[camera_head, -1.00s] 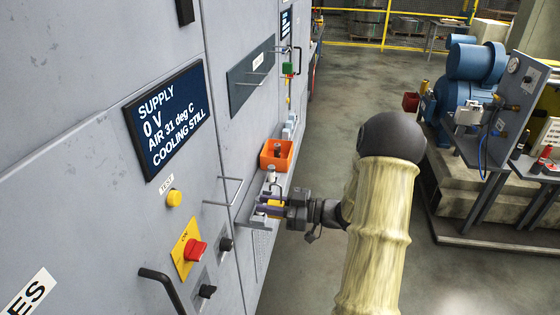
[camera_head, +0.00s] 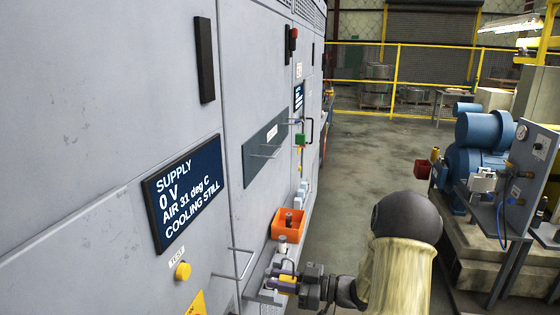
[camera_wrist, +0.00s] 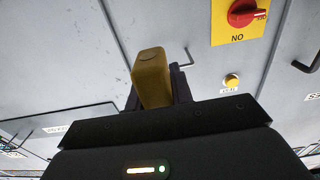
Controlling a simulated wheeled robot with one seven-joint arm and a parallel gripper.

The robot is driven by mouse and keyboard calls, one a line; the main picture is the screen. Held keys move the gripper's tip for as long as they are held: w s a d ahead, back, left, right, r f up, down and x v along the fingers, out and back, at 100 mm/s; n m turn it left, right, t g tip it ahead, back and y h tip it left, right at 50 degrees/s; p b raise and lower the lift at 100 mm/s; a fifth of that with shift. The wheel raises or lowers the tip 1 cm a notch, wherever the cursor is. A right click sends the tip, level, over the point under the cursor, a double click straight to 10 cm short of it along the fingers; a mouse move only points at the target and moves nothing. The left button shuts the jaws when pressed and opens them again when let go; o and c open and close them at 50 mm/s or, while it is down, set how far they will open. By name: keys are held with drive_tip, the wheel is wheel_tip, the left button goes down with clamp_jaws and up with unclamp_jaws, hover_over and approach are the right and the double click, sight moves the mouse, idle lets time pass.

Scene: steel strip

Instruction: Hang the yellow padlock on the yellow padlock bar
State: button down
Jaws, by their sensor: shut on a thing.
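My gripper (camera_head: 289,283) is shut on the yellow padlock (camera_wrist: 151,78), beside the small shelf on the grey cabinet's front. In the wrist view the padlock's yellow body stands up between dark fingers; its shackle cannot be made out. In the head view only a little yellow of the padlock (camera_head: 287,278) shows between the fingers. A thin metal bar (camera_head: 236,264) sticks out of the cabinet left of my gripper, and another bar (camera_head: 264,155) is on a dark panel farther along. I cannot tell which bar is the yellow padlock bar.
An orange bin (camera_head: 287,227) sits on the shelf just beyond my gripper. A green padlock-like thing (camera_head: 300,139) hangs farther along the cabinet. The wrist view shows a red switch (camera_wrist: 244,13) and a yellow button (camera_wrist: 231,80). The floor (camera_head: 362,165) right of the cabinet is clear.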

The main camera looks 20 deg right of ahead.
drive_tip(key=w+a+f+m+t+h, duration=0.1)
drive_tip(key=a+f+m+t+h, duration=0.1)
drive_tip(key=f+h, duration=0.3)
drive_tip(key=w+a+f+m+t+h, duration=0.1)
drive_tip(key=a+f+m+t+h, duration=0.2)
drive_tip(key=f, duration=0.8)
drive_tip(key=w+a+f+m+t+h, duration=0.1)
drive_tip(key=a+f+m+t+h, duration=0.1)
drive_tip(key=f+m+h, duration=0.3)
wheel_tip(320, 180, down, 3)
drive_tip(key=shift+w+a+f+m+h, duration=0.15)
drive_tip(key=shift+a+m+h, duration=0.2)
drive_tip(key=shift+h, duration=0.45)
